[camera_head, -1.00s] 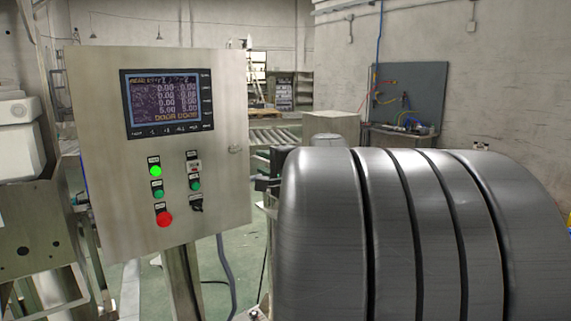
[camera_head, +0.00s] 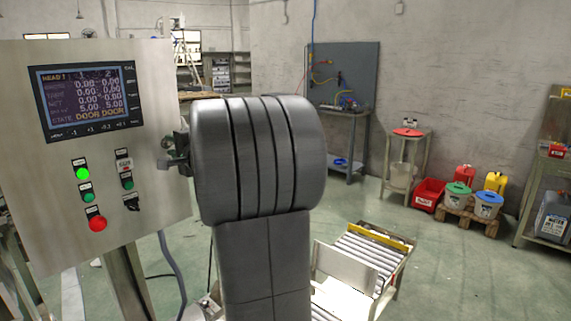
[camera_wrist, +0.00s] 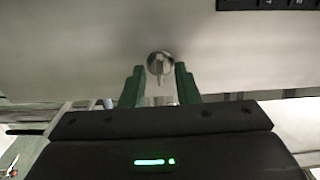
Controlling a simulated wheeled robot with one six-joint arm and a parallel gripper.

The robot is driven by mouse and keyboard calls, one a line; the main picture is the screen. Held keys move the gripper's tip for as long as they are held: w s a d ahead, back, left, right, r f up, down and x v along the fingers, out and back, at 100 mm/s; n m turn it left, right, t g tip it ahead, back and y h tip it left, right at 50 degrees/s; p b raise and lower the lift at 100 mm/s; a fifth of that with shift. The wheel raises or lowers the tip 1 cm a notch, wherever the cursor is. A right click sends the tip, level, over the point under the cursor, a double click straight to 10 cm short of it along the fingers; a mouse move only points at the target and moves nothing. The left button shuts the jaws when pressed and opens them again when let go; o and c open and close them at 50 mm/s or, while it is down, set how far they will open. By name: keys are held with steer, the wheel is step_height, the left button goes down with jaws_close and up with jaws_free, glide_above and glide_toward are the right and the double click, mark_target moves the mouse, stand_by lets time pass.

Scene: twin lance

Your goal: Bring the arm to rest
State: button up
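My arm's thick grey link (camera_head: 262,155) stands in front of the control panel's right edge in the head view. My gripper (camera_head: 172,160) is partly hidden behind that link, close to the panel's face. In the wrist view my gripper (camera_wrist: 158,84) has two green fingers set apart with nothing held between them. A round metal latch (camera_wrist: 160,63) on the panel lies just beyond the fingertips; I cannot tell whether they touch it. The control panel (camera_head: 60,200) has a lit screen (camera_head: 88,102) reading DOOR DOOR, a lit green lamp and a red button.
A short roller conveyor (camera_head: 372,262) stands at lower right. Beyond it are a blue-grey workbench (camera_head: 345,125), a small stand (camera_head: 408,155), a red bin (camera_head: 429,194), lidded buckets on a pallet (camera_head: 470,212) and a shelf (camera_head: 545,170). Green floor between them is open.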

steer(key=shift+w+a, duration=0.3)
steer(key=shift+s+d, duration=0.1)
